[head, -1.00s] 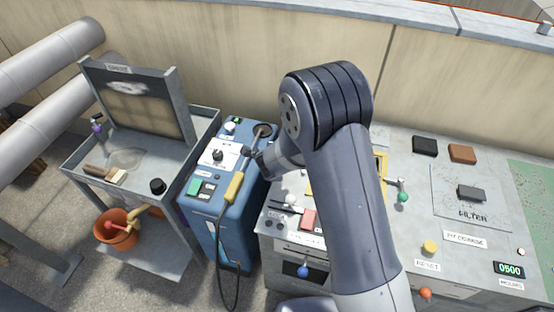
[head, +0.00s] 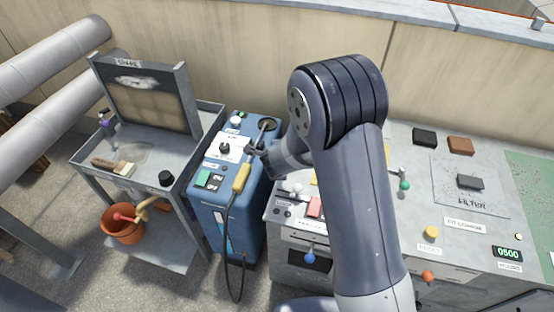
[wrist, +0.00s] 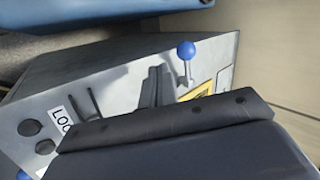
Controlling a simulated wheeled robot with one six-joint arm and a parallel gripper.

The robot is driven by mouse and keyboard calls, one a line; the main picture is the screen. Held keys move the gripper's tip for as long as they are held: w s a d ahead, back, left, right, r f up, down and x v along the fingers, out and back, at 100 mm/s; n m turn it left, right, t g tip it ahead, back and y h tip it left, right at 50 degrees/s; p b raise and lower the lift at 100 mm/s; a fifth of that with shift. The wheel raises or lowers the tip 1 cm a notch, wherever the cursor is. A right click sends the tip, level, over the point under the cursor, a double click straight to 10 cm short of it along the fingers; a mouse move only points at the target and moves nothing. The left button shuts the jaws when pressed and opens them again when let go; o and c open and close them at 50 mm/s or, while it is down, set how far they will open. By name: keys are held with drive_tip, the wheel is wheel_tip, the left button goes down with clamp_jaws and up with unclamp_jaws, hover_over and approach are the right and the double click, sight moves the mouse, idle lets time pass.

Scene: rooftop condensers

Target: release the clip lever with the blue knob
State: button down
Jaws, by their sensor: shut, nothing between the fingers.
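In the wrist view, a blue ball knob (wrist: 186,50) stands on a short metal lever beside a yellow-edged label on the grey bench. My gripper (wrist: 155,85) shows as dark, shut fingers left of this knob in the picture, apart from it and empty. In the head view my gripper (head: 256,147) hangs over the blue cabinet, near its hose. My arm hides part of the grey bench there, and I cannot make out this lever. Another blue knob (head: 309,258) sits on the bench's front; a blue spot also shows at the wrist view's lower left corner.
The blue cabinet (head: 226,218) carries a yellow-handled wand (head: 241,178) with a dangling black hose. A cart (head: 140,180) stands at left.

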drive_tip(key=shift+s+d+r, duration=0.1)
drive_tip(key=shift+s+r, duration=0.15)
drive_tip(key=shift+r, duration=0.35)
drive_tip(key=p+v, duration=0.2)
drive_tip(key=v, duration=0.5)
drive_tip(key=shift+f, duration=0.1)
